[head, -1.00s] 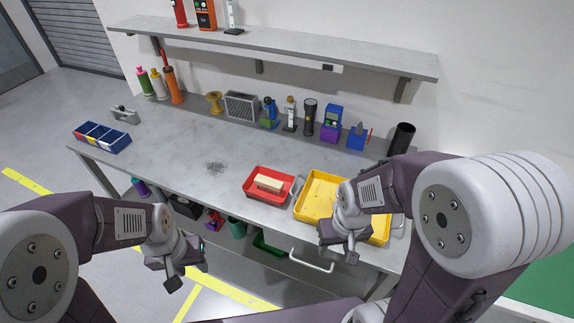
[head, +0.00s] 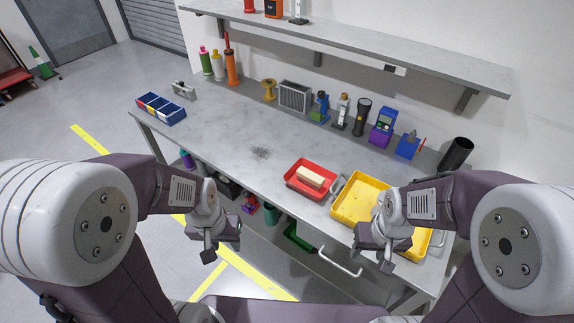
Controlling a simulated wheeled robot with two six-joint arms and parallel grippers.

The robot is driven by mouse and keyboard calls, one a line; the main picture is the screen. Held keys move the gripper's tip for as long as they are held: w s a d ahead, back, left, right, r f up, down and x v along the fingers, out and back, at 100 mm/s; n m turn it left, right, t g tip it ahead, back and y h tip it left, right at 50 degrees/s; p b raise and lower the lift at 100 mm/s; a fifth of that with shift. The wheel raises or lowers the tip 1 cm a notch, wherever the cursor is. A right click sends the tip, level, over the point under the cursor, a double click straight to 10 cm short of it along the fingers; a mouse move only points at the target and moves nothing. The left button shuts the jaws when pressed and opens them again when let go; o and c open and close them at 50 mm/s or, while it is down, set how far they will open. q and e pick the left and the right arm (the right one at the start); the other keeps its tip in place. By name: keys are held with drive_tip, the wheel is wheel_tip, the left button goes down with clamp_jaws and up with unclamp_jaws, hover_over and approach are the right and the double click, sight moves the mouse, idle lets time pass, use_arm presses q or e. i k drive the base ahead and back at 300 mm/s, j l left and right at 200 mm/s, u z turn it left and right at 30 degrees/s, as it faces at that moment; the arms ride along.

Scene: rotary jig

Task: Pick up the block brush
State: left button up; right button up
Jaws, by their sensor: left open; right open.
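A pale cream oblong block (head: 310,177), which looks like the block brush, lies in a shallow red tray (head: 295,186) near the front edge of the workbench. Its bristles cannot be made out. My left gripper (head: 222,252) is open and empty, in front of the bench and to the left of the red tray. My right gripper (head: 382,258) is open and empty, over the front edge of the yellow tray (head: 350,197) and to the right of the block. Neither gripper touches the block.
The grey workbench (head: 215,125) has a clear middle with a dark smudge. A blue bin (head: 160,109) stands at its left end. Bottles, a flashlight (head: 361,117) and a black cup (head: 456,153) line the back, under a shelf (head: 350,44). More items sit below the bench.

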sight(305, 175)
drive_tip(key=i+j+z, duration=0.25)
drive_tip(key=i+j, duration=0.15)
drive_tip(key=i+j+z, duration=0.25)
drive_tip(key=i+j, duration=0.15)
drive_tip(key=j, duration=0.2)
